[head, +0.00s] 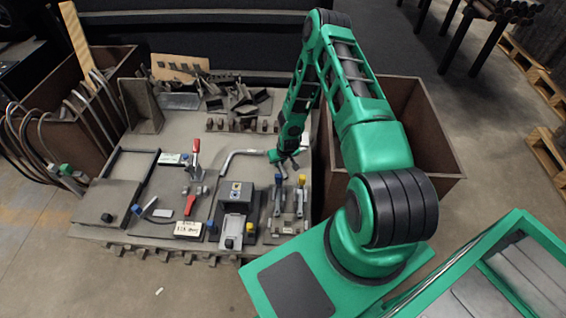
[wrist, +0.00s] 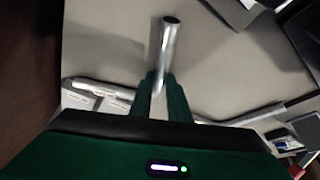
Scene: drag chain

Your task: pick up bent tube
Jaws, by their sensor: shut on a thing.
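The bent tube (head: 248,152) is a thin silver pipe over the right part of the grey worktable (head: 205,143) in the head view. Its left end bends down toward the front, and its right end reaches my gripper (head: 284,157). In the wrist view my gripper's green fingers (wrist: 161,98) are shut on the bent tube (wrist: 168,45), with one round open end sticking out past them. Whether the tube is clear of the table is hard to tell.
A red-handled clamp (head: 195,150) and a grey block fixture (head: 237,205) stand on the table near the tube. Brown bins (head: 420,120) flank the table. Loose metal parts (head: 245,100) lie at the back.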

